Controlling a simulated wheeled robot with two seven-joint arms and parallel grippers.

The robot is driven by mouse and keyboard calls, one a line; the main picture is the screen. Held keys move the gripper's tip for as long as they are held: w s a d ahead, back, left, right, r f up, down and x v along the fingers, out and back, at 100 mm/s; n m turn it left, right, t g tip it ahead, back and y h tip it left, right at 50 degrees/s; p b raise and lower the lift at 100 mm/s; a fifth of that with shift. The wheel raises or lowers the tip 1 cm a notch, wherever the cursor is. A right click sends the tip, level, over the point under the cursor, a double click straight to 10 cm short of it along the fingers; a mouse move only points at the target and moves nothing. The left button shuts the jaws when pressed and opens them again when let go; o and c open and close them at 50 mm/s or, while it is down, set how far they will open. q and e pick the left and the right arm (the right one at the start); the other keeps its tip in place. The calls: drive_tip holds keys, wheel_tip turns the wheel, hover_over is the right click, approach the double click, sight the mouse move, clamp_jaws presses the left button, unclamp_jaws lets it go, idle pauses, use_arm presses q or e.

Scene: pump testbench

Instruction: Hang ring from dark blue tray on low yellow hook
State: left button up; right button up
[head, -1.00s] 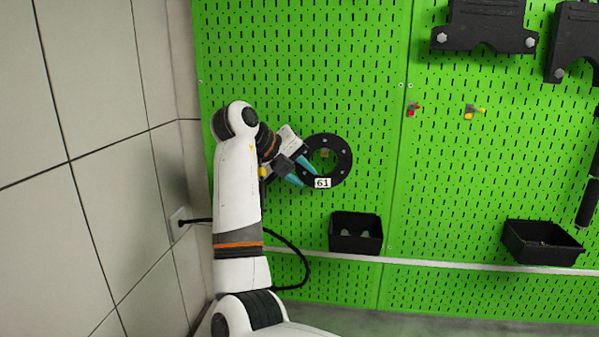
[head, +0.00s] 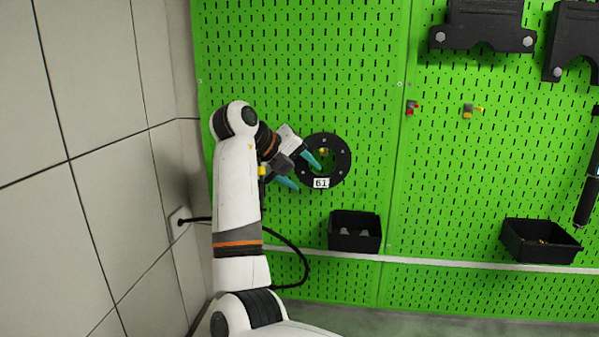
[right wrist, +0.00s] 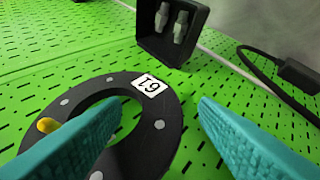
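A black ring (head: 343,160) with a white label "61" hangs flat against the green pegboard. A yellow hook tip (head: 324,151) shows at the top inside its hole, so the ring appears to hang on that hook. In the right wrist view the ring (right wrist: 165,125) lies ahead and the yellow tip (right wrist: 47,125) stands out in front of its band. My right gripper (head: 307,177) is open at the ring's lower left. One finger overlaps the ring in the picture; the other is clear of it. My left gripper is not in view.
A dark tray (head: 356,244) with grey fittings sits below the ring, and another (head: 540,252) at right. Both look nearly black. A red hook (head: 411,107) and another yellow hook (head: 474,111) are to the right. A tiled wall (head: 90,150) is close at left.

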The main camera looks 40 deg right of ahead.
drive_tip(key=shift+f, duration=0.1)
drive_tip(key=shift+w+a, duration=0.1)
drive_tip(key=shift+a, duration=0.15)
drive_tip(key=b+v, duration=0.3)
drive_tip(key=v, duration=0.8)
drive_tip(key=shift+a+r, duration=0.2)
drive_tip(key=shift+r, duration=0.2)
drive_tip(key=shift+f, duration=0.1)
